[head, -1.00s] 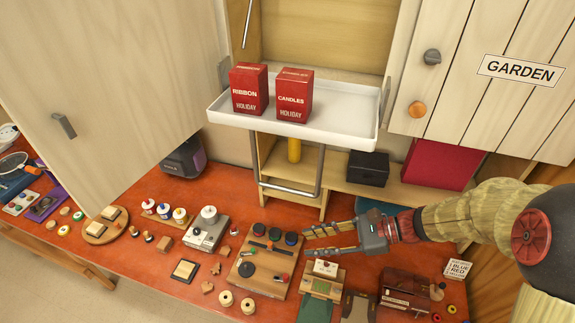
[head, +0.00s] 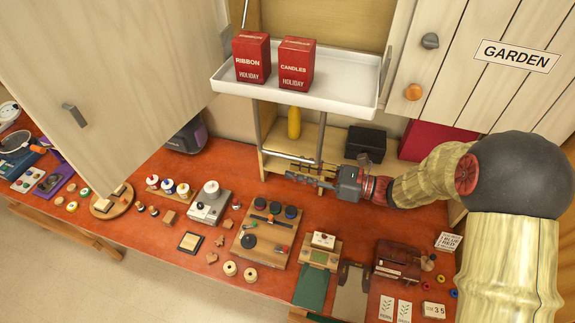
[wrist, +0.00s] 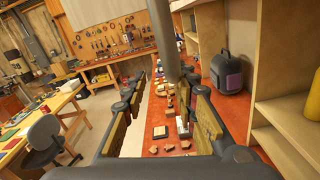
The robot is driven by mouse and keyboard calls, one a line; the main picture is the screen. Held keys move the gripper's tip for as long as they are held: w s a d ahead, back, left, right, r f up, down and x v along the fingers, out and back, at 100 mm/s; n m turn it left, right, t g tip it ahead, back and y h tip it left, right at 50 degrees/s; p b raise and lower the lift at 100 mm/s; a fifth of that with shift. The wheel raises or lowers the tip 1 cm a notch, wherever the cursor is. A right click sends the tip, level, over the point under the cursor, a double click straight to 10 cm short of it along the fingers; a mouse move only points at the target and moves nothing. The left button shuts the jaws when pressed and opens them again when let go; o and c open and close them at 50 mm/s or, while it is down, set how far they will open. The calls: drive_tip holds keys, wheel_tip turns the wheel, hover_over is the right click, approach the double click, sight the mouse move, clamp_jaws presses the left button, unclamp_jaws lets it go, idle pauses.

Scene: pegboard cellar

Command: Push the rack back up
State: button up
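The rack is a white tray (head: 345,97) hanging lowered in front of the open cabinet, with a grey metal U-shaped handle (head: 321,140) below it. A red RIBBON box (head: 251,58) and a red CANDLES box (head: 296,64) stand upright on it. My gripper (head: 290,178) is at the handle's lower crossbar, its fingers pointing left. In the wrist view my gripper (wrist: 165,118) has its fingers spread apart, and a grey bar (wrist: 163,40) shows between them toward the top. I cannot tell whether they touch it.
Open cabinet doors flank the rack, a plain one (head: 100,80) at left and the GARDEN one (head: 500,85) at right. Below is an orange bench (head: 150,235) crowded with small items. A yellow bottle (head: 294,123) and a black box (head: 366,143) sit behind.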

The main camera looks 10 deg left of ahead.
drive_tip(key=a, duration=0.3)
drive_tip(key=shift+w+p, duration=0.1)
drive_tip(key=shift+p, duration=0.2)
drive_tip(key=shift+c, duration=0.6)
clamp_jaws()
drive_tip(key=shift+c, duration=1.5)
unclamp_jaws()
drive_tip(key=o, duration=0.4)
drive_tip(key=d, duration=0.8)
drive_tip(key=s+d, duration=0.1)
drive_tip(key=d, duration=0.3)
